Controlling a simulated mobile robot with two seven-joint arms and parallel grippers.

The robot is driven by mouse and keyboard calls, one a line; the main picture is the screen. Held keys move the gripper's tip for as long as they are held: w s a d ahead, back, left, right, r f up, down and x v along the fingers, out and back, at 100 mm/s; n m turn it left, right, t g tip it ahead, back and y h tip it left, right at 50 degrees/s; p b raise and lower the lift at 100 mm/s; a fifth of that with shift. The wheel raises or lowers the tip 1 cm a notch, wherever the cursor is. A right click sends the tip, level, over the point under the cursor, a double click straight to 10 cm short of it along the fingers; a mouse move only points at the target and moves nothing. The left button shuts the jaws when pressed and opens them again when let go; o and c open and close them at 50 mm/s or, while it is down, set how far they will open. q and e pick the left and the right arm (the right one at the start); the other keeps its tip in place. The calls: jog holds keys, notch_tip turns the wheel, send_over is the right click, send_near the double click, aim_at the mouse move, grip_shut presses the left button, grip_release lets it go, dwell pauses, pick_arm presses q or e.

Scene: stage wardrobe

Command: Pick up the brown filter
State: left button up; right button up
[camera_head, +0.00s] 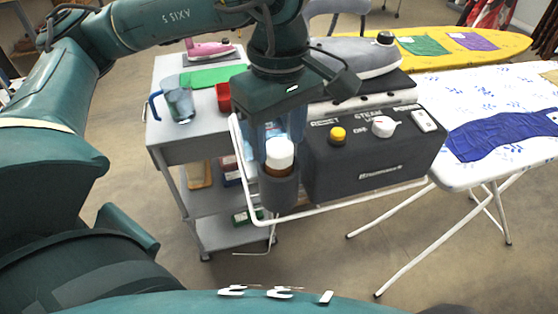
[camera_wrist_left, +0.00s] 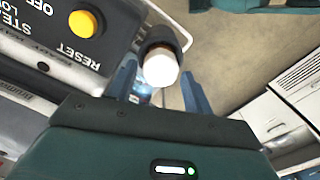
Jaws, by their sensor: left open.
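The brown filter (camera_head: 279,171) is a short cylinder with a brown band and a white top. It stands in a dark round holder (camera_head: 279,192) beside the steam station's black control box. In the left wrist view its white end (camera_wrist_left: 161,67) lies just beyond the fingertips. My left gripper (camera_head: 277,142) points down over it with its blue fingers apart, one toward each side. I cannot tell whether either finger touches it. In the left wrist view the open fingers of my left gripper (camera_wrist_left: 160,88) also show. My right gripper is out of view.
The control box (camera_head: 375,158) with a yellow button and white knob is close on the right. A white tube rail (camera_head: 345,209) runs around it. A grey cart (camera_head: 190,150) holds a jug (camera_head: 179,105). An ironing board (camera_head: 490,170) stands at right.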

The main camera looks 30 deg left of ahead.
aim_at(279, 146)
pick_arm(q)
jog(key=shift+f, duration=1.5)
jog(key=shift+c, duration=0.3)
jog(key=c, duration=0.7)
